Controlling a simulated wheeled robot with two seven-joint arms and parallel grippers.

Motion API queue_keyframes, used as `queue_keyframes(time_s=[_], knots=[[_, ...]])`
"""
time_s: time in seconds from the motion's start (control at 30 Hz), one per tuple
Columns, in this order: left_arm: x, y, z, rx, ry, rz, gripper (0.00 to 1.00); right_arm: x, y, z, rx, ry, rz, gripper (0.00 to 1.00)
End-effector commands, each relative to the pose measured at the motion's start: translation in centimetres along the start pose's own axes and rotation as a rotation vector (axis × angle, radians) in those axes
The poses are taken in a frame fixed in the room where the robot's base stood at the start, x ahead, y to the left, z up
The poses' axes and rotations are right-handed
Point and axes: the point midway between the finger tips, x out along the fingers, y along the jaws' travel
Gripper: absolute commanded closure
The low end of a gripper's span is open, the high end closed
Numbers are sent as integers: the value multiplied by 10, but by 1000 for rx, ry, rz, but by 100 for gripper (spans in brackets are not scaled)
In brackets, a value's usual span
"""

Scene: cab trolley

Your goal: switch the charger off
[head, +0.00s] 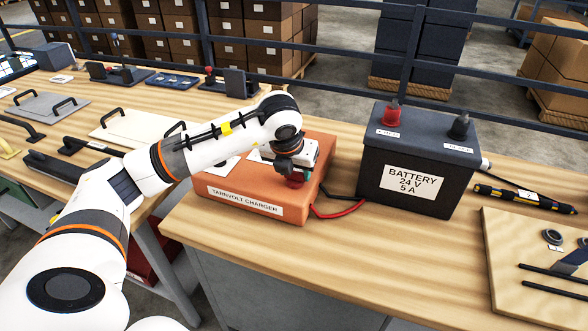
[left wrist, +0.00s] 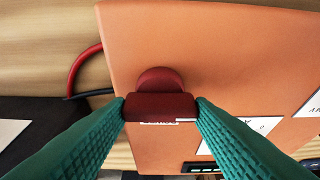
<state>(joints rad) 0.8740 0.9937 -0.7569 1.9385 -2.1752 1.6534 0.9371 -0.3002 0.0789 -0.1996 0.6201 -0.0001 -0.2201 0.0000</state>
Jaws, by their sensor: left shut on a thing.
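The orange charger (head: 252,192), labelled "TARNVOLT CHARGER", sits on the wooden bench left of the battery. My left gripper (head: 294,180) is over the charger's right part, pointing down. In the left wrist view, the green fingers of my left gripper (left wrist: 160,108) are shut on a dark red knob (left wrist: 158,103) on the charger's top (left wrist: 220,60), one finger on each side. A small label is partly hidden by the knob, and its text cannot be read. My right gripper is not in view.
A dark battery (head: 415,165) marked "24 V 5 A" stands close right of the charger. A red cable (head: 340,212) and a black one run between them. A black and yellow tool (head: 522,197) and a wooden board (head: 505,265) lie farther right.

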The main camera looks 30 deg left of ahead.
Motion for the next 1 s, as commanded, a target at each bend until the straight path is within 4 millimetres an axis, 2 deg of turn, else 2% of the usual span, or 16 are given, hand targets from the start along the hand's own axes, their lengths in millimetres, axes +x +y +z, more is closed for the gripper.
queue_keyframes(time_s=[0.1,0.13,0.23,0.27,0.53,0.67,0.77,1.0], knots=[[-1,-1,-2,-5,4,0,75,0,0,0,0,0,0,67],[-1,-1,-2,-5,5,0,49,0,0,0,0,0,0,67],[-1,-1,-1,-4,4,0,33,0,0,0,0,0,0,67],[-1,0,-1,-4,3,0,30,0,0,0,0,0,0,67],[-1,0,0,-1,2,0,30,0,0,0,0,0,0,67],[-10,0,-1,-2,5,1,30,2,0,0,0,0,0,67],[-26,0,-1,-1,7,1,30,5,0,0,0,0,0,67],[-79,0,-1,-2,9,2,30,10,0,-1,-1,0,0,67]])
